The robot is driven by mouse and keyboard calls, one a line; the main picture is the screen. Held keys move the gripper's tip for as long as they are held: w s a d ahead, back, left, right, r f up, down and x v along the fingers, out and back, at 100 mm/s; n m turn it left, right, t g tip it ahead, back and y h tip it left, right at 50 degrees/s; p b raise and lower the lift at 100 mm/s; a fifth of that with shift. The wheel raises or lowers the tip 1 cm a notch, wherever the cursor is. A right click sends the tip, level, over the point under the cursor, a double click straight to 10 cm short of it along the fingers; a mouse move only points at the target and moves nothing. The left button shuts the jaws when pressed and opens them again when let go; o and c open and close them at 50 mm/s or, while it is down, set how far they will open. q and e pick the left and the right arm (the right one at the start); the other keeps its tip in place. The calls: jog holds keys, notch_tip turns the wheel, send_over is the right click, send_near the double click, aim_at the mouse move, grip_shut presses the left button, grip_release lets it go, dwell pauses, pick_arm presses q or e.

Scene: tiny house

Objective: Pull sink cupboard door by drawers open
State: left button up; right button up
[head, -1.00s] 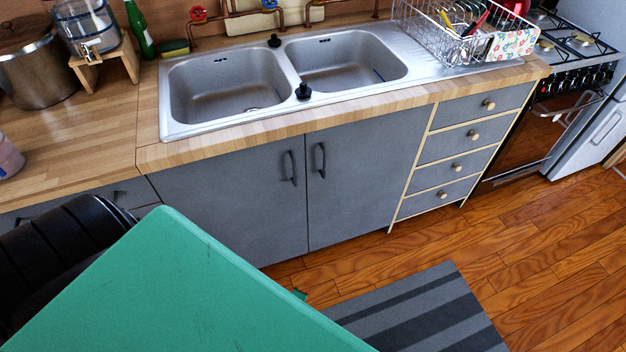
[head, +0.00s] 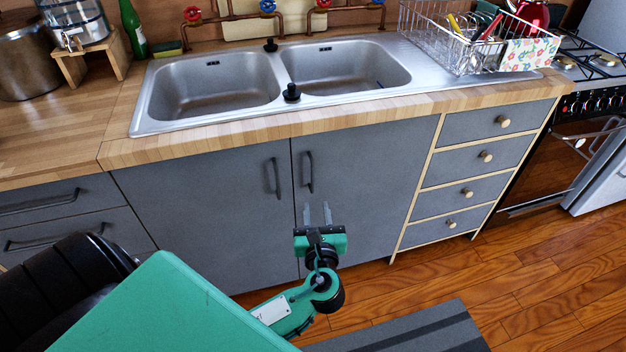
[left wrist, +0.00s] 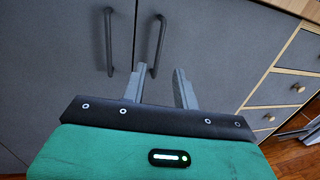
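The grey sink cupboard door by the drawers (head: 365,185) is the right one of a pair and is shut. Its dark upright bar handle (head: 308,172) is near its left edge. My left gripper (head: 317,211) is in front of this door, with its fingertips just below the handle in the head view. In the left wrist view my left gripper (left wrist: 160,69) has its two fingers apart with nothing held. There the handle (left wrist: 158,42) is near the left fingertip, its lower end showing between the fingers. The depth gap is unclear. My right gripper is not in view.
The left cupboard door (head: 210,205) with its own handle (head: 273,178) is shut beside it. A column of drawers (head: 478,157) with round knobs stands to the right, then the oven (head: 545,160). A striped mat (head: 410,332) lies on the wooden floor.

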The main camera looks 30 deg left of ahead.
aim_at(313, 175)
pick_arm(q)
jog(key=x, duration=1.1)
jog(key=shift+w+a+b, duration=0.15)
jog(key=shift+a+b, duration=0.1)
jog(key=shift+b, duration=0.05)
jog(key=shift+c, duration=0.4)
grip_shut()
